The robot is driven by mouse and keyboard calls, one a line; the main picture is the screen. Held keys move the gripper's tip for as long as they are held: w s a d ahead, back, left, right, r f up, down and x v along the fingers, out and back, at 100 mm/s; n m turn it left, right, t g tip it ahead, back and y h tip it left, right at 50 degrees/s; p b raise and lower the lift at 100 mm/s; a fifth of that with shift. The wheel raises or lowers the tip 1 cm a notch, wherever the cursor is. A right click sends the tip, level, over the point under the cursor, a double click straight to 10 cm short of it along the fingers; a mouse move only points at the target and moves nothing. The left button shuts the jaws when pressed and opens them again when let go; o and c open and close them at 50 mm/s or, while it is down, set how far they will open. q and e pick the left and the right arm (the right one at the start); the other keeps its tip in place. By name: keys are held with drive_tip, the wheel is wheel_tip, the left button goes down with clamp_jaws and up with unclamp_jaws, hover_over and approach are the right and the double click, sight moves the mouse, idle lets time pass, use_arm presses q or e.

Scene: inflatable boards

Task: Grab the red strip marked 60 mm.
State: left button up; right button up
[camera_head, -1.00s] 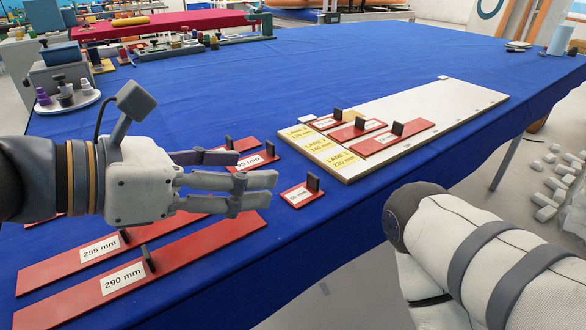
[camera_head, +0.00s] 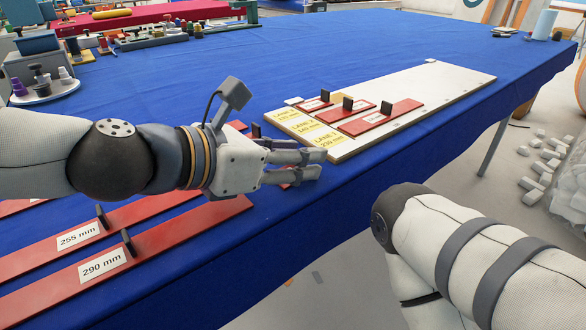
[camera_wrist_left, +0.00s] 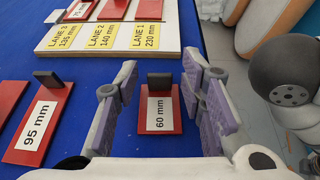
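The red strip marked 60 mm (camera_wrist_left: 160,113) lies on the blue table in the left wrist view, with a black upright tab on it. My left gripper (camera_wrist_left: 160,90) is open, its fingers on either side of this strip and apart from it. In the head view my left gripper (camera_head: 308,165) reaches low over the table near the board's front left corner. It hides most of the 60 mm strip (camera_head: 289,184) there. My right gripper is not in view; only my right arm shows at the lower right.
A red 95 mm strip (camera_wrist_left: 39,120) lies left of the gripper. A pale board (camera_head: 440,92) with yellow lane labels and several red strips lies beyond. Long 255 mm (camera_head: 120,222) and 290 mm (camera_head: 170,235) strips lie nearer. The table's edge is close on the right.

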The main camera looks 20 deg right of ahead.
use_arm(q)
drive_tip(key=c, duration=0.3)
